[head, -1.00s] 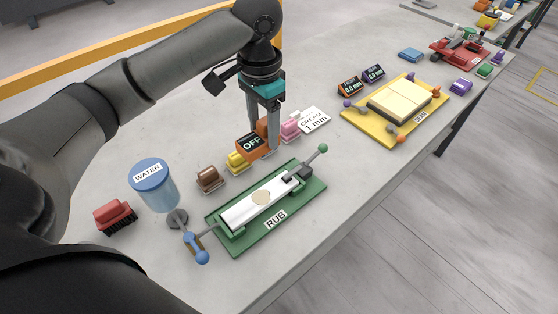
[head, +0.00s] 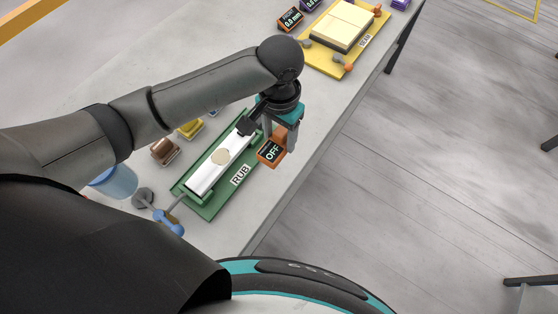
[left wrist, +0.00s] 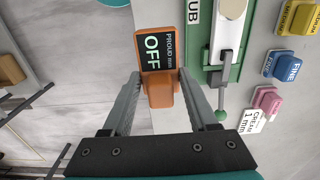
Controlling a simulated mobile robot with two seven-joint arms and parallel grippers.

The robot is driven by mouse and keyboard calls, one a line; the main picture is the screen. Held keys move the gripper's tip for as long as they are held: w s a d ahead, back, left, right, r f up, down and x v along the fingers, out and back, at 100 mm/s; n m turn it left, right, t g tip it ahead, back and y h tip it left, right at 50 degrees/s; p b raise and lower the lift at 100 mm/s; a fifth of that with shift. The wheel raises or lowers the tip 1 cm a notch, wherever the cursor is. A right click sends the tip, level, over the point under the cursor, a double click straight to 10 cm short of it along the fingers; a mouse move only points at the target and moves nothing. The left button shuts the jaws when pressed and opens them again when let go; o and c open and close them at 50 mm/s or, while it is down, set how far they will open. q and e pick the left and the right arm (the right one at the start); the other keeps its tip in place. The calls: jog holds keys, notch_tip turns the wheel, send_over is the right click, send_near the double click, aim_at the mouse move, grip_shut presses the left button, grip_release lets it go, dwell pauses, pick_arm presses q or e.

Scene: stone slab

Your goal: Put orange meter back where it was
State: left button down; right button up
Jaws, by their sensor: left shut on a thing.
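The orange meter (head: 270,151), with a dark face reading OFF, is between the fingers of my left gripper (head: 280,138) in the head view. It is beside the right side of the green RUB plate (head: 207,204), near the table's front edge. I cannot tell whether it touches the table. In the left wrist view the meter (left wrist: 162,95) stands between the two fingers of my left gripper (left wrist: 160,88), face readable as PROUD mm OFF. My right gripper is not in view.
A second orange meter (head: 289,19) reading 0.0 mm stands by the yellow plate (head: 316,52). Yellow (left wrist: 300,18), blue (left wrist: 283,66) and pink (left wrist: 266,100) blocks and a CREAM 1 mm card (left wrist: 252,121) lie beyond the green plate. The tabletop between the two plates looks clear.

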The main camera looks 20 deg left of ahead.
pick_arm(q)
notch_tip(320, 180, down, 12)
jog(key=shift+r+b, duration=0.1)
jog(key=shift+b, duration=0.9)
jog(key=shift+c, duration=0.9)
grip_release()
notch_tip(320, 180, up, 12)
jog(key=shift+r+p, duration=0.1)
jog(key=shift+p, duration=1.1)
